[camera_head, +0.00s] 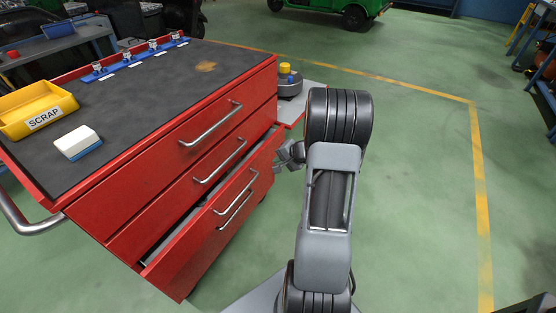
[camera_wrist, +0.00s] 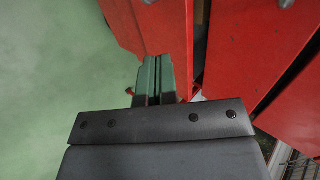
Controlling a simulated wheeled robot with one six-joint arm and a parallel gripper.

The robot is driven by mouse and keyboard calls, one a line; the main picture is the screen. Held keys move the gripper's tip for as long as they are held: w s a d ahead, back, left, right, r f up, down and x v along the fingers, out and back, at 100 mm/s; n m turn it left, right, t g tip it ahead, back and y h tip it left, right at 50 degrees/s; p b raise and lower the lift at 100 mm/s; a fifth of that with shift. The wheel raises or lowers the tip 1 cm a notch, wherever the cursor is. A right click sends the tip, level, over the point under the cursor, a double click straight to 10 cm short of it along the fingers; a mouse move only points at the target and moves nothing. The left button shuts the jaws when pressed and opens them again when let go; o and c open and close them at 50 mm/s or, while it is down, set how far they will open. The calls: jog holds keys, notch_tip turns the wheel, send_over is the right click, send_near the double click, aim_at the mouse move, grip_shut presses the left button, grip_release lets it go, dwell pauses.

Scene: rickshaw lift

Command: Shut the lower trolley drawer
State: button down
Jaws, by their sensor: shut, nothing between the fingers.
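The red trolley (camera_head: 120,208) stands on the left in the head view. Its lower drawer (camera_head: 190,245) is pulled partly out, with a dark gap between its front panel and the trolley body. Two bar shapes of a handle (camera_head: 236,209) show on that front. The drawers above it look closed. My gripper (camera_head: 290,157) is beside the right end of the lower drawer's front; contact cannot be told. The wrist housing hides part of the drawer there.
On the trolley top are a yellow SCRAP bin (camera_head: 38,110), a white and blue block (camera_head: 78,143) and a blue rail (camera_head: 135,58) with small fittings. A side shelf (camera_head: 309,98) with a grey round item sticks out behind my arm. Green floor is clear on the right.

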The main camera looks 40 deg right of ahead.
aim_at(251, 157)
jog(key=x, duration=0.5)
jog(key=w+r+b+x, duration=0.1)
jog(key=x, duration=0.2)
jog(key=shift+a+r, duration=0.1)
jog(key=shift+a, duration=0.25)
jog(key=shift+w+a, duration=0.3)
jog(key=shift+w, duration=0.45)
jog(key=w, duration=0.1)
jog(key=w+a, duration=0.1)
jog(key=w+b, duration=0.1)
jog(key=shift+w+a, duration=0.35)
jog(key=shift+w+a+r, duration=0.1)
jog(key=shift+w+a, duration=0.05)
jog(key=shift+w, duration=0.2)
jog(key=shift+r, duration=0.1)
